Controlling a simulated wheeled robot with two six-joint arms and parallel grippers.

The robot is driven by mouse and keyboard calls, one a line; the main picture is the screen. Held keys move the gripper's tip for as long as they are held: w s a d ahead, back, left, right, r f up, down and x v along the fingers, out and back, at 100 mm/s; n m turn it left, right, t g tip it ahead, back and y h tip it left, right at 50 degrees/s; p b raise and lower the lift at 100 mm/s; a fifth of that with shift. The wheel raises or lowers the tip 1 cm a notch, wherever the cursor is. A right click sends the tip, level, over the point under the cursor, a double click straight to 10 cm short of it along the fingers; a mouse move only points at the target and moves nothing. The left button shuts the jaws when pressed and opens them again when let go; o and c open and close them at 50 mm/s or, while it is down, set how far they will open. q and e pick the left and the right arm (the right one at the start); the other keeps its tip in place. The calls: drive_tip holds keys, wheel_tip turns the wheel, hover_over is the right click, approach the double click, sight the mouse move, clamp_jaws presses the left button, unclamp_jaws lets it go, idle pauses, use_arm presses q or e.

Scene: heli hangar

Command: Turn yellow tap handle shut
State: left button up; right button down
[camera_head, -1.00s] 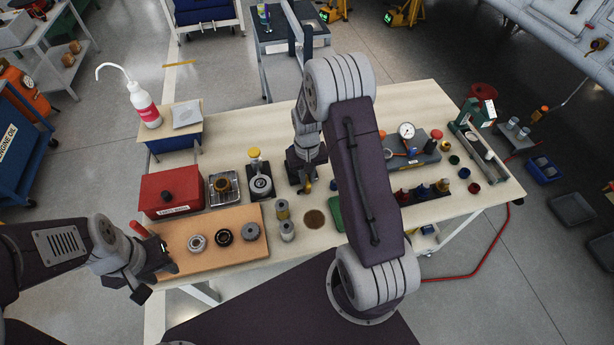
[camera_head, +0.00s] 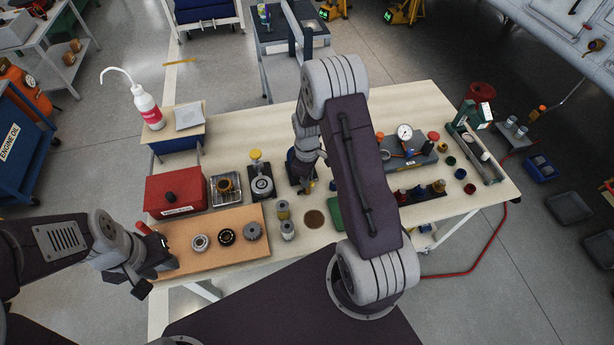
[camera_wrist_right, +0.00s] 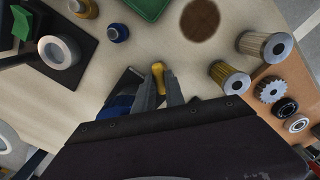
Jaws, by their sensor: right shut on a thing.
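The yellow tap handle (camera_wrist_right: 158,76) shows in the right wrist view, its rounded end sticking out between the fingertips of my right gripper (camera_wrist_right: 160,90). That gripper is shut on it. A blue part, perhaps the tap's body (camera_wrist_right: 122,104), lies beside the fingers and is mostly hidden. In the head view my right gripper (camera_head: 305,186) is low over the middle of the workbench (camera_head: 245,128), and my arm hides much of the tap. My left gripper (camera_head: 156,276) is at the bench's front left corner, fingers apart, with nothing seen between them.
A red box (camera_head: 176,194), an orange-brown mat (camera_head: 190,260) with bearings and a gear, and metal cylinders (camera_head: 287,230) are left of my right gripper. A green block (camera_head: 335,213) and a gauge fixture (camera_head: 408,150) are right. A round brown disc (camera_head: 314,219) lies in front.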

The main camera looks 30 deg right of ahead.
drive_tip(key=n, duration=0.4)
drive_tip(key=shift+r+p, duration=0.1)
drive_tip(key=shift+p, duration=0.3)
drive_tip(key=shift+n, duration=2)
drive_tip(key=c, duration=1.4)
unclamp_jaws()
wheel_tip(320, 180, up, 9)
drive_tip(key=shift+a, duration=0.1)
